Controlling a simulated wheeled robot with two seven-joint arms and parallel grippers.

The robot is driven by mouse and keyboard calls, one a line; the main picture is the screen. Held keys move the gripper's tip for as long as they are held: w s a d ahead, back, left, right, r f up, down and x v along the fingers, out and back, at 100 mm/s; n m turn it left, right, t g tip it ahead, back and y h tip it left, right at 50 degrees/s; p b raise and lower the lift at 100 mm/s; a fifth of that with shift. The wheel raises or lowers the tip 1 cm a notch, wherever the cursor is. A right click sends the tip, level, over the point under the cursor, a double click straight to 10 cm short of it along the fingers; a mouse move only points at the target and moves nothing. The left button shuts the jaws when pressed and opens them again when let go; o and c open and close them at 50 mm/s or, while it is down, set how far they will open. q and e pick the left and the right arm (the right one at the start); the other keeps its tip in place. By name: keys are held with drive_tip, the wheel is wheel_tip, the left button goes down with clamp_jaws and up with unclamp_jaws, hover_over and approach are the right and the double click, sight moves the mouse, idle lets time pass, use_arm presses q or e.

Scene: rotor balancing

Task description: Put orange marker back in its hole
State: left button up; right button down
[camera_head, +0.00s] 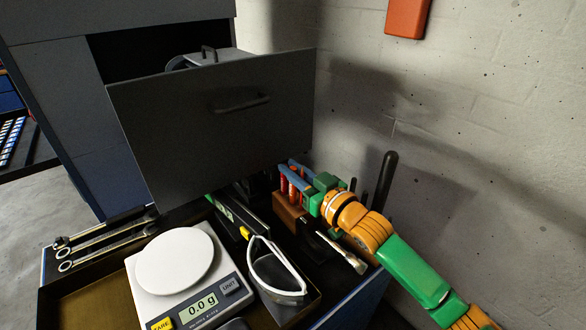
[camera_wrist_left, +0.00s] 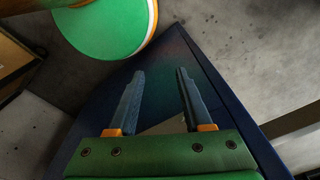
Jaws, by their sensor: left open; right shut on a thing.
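A brown block (camera_head: 287,214) stands at the right of the bench top, below the open drawer front. Slim red-orange marker shapes (camera_head: 292,192) stand upright at the block, partly behind the blue fingers of my right gripper (camera_head: 288,171). The right gripper comes in from the right and is shut on one of them, the orange marker; the fingers hide much of it. I cannot tell whether its lower end is in a hole. My left gripper (camera_wrist_left: 160,88) shows only in the left wrist view, open and with nothing between its fingers.
A grey drawer front (camera_head: 180,130) rises close behind the block. A white scale (camera_head: 190,280) and safety glasses (camera_head: 277,272) are in the tray to the left. Wrenches (camera_head: 105,238) lie farther left. A dark upright handle (camera_head: 385,180) stands behind my right arm, near the wall.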

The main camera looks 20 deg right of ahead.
drive_tip(key=shift+f, duration=0.2)
drive_tip(key=c, duration=0.7)
unclamp_jaws()
drive_tip(key=shift+c, duration=0.2)
